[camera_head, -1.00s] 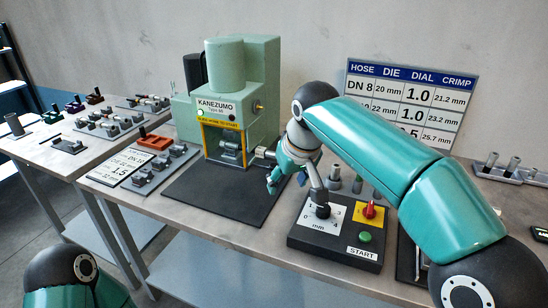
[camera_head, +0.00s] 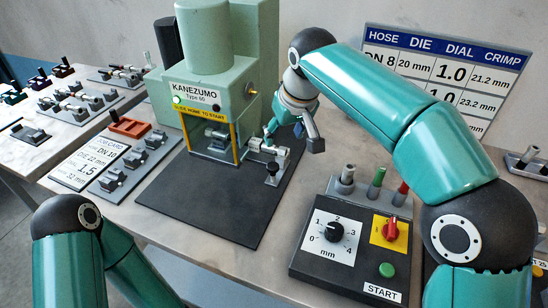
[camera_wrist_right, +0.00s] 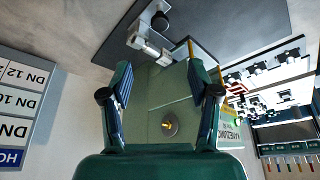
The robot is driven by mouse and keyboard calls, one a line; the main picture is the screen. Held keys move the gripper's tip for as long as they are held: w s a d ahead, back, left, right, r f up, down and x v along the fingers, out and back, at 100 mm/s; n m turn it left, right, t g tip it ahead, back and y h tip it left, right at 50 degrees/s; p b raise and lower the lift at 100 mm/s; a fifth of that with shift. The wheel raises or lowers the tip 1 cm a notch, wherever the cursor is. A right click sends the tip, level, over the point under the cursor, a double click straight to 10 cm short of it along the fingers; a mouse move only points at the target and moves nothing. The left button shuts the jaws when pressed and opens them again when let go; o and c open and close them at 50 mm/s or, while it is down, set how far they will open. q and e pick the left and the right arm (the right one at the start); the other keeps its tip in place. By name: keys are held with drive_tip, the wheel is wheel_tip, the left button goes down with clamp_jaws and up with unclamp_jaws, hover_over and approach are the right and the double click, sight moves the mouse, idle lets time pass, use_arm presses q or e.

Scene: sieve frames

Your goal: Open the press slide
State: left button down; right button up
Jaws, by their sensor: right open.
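The pale green press (camera_head: 215,60) stands on a black mat, with a yellow-edged opening at its front. Silver die parts (camera_head: 220,146) show inside. In the right wrist view the silver slide part (camera_wrist_right: 148,42) and black knob (camera_wrist_right: 160,20) lie beyond the fingertips. My right gripper (camera_head: 292,134) is open and empty, just right of the slide end; its parted fingers (camera_wrist_right: 160,74) also show in the wrist view. My left gripper is out of view.
A control box (camera_head: 345,285) with a dial, red switch and green START button stands right of the mat. Several coloured pegs (camera_head: 376,180) stand behind it. Die trays (camera_head: 130,160) and a job card lie at the left. The mat's front is clear.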

sight(273, 166)
drive_tip(key=p+x, duration=0.1)
drive_tip(key=x, duration=1.5)
drive_tip(key=shift+w+d, duration=0.1)
drive_tip(key=shift+w, duration=0.05)
clamp_jaws()
